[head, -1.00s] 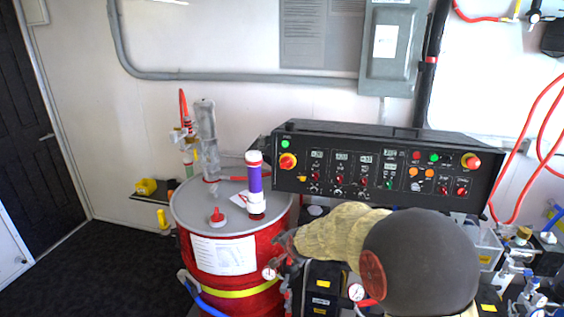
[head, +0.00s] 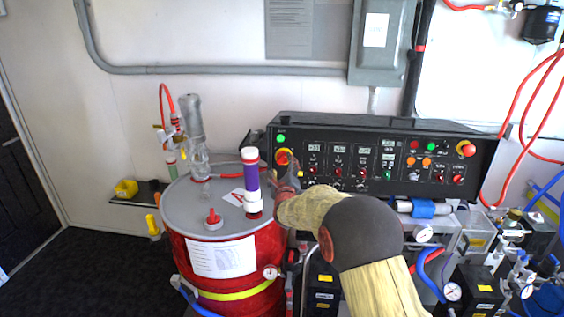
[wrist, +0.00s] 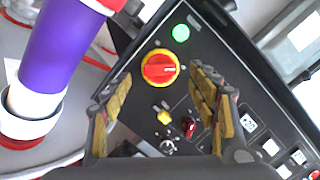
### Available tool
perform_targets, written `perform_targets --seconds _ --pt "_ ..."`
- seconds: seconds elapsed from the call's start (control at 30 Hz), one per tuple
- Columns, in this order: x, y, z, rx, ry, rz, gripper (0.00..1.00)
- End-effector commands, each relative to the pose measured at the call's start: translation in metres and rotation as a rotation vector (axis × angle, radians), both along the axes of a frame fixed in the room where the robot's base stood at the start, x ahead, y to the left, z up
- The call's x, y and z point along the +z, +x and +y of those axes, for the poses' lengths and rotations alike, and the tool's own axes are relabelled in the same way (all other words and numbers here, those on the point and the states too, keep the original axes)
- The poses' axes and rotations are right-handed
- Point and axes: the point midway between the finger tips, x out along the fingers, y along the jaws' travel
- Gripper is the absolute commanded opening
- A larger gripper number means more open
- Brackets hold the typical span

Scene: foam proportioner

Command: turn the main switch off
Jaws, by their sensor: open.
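The main switch (head: 283,157) is a red rotary knob on a yellow disc at the left end of the black control panel (head: 320,130). In the wrist view the switch (wrist: 160,68) is fully visible, a small pale mark on its red knob pointing right. My gripper (wrist: 162,88) is open and empty, its yellow-padded fingers to the left and right of the switch in the picture. No contact with the knob shows. In the head view my gripper (head: 286,180) is at the panel's left end, just below the switch and partly hiding its surroundings.
A green lamp (wrist: 181,33) sits above the switch; a yellow knob (wrist: 163,117) and a red knob (wrist: 188,127) are below it. A red drum (head: 215,262) with a purple cylinder (head: 251,185) stands close on the left. Hoses and gauges crowd the right.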

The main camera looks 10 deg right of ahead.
Motion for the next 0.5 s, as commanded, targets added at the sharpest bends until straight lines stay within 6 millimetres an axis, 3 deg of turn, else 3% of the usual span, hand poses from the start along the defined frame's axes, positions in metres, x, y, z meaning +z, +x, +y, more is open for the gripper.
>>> perform_targets --seconds 0.2,0.5 --pt "-0.001 0.032 -0.005 0.0 -0.001 0.0 0.59" --pt "0.0 0.052 -0.007 0.0 -0.001 0.002 0.59"
